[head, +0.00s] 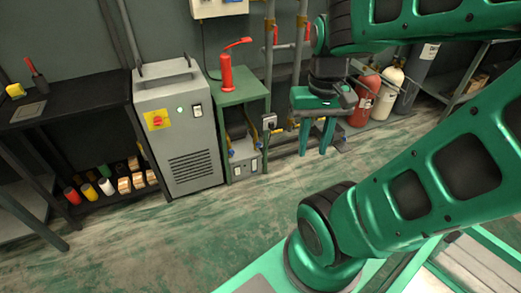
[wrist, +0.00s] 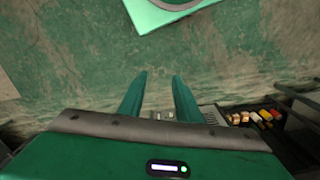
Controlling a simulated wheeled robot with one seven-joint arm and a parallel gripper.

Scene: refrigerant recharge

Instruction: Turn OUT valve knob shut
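My gripper (head: 315,148) hangs with its two green fingers pointing down, in front of the pipes at the back wall. In the wrist view the fingertips (wrist: 160,75) are apart with only floor between them. A small grey unit (head: 243,158) with yellow fittings stands on the floor under the green stand, left of my gripper. A dark square part (head: 269,121) and yellow fittings show on the pipework between the stand and my gripper. I cannot tell which part is the OUT valve knob; no label is readable at this size.
A grey cabinet (head: 178,128) with a red switch on yellow stands left of the green stand (head: 238,95), which bears a red hand pump (head: 226,72). Red (head: 364,98) and cream (head: 388,92) cylinders stand right, behind my gripper. The floor (head: 235,215) in front is clear.

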